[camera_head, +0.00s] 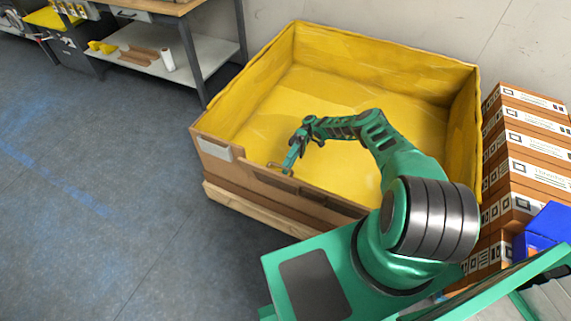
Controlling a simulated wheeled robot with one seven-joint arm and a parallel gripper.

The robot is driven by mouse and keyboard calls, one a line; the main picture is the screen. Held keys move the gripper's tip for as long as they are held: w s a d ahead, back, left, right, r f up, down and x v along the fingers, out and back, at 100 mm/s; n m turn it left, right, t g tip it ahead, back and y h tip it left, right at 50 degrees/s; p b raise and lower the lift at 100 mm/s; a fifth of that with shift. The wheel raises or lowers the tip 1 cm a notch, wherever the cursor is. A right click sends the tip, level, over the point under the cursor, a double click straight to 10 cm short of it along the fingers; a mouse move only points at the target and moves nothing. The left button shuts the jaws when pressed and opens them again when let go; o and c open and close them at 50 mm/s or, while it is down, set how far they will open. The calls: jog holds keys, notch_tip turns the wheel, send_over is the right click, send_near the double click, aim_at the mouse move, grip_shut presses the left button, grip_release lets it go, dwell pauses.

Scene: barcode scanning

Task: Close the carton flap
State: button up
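A large open carton (225,172) with a yellow lining stands on a wooden pallet (255,217). Its front wall appears lower along the middle, with darker brown panels (315,198) along that edge. I cannot tell clearly which part is the flap or how far it is folded. My arm reaches over the carton, and my gripper (282,169) points down at the inner side of the front wall's top edge. It is close to that edge, but contact cannot be made out. The fingers are too small to show whether they are open or shut.
Stacked brown boxes (527,150) with white labels stand close to the carton's right. A blue bin (548,228) is at the lower right. A workbench with a lower shelf (150,57) stands at the back left. The grey floor (90,190) at left is clear.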

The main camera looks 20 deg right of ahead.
jog(key=shift+r, duration=0.2)
jog(key=s+a+r, duration=0.5)
jog(key=a+r, duration=0.5)
jog(key=shift+s+r, duration=0.3)
jog(key=shift+s, duration=0.05)
dwell(0.4)
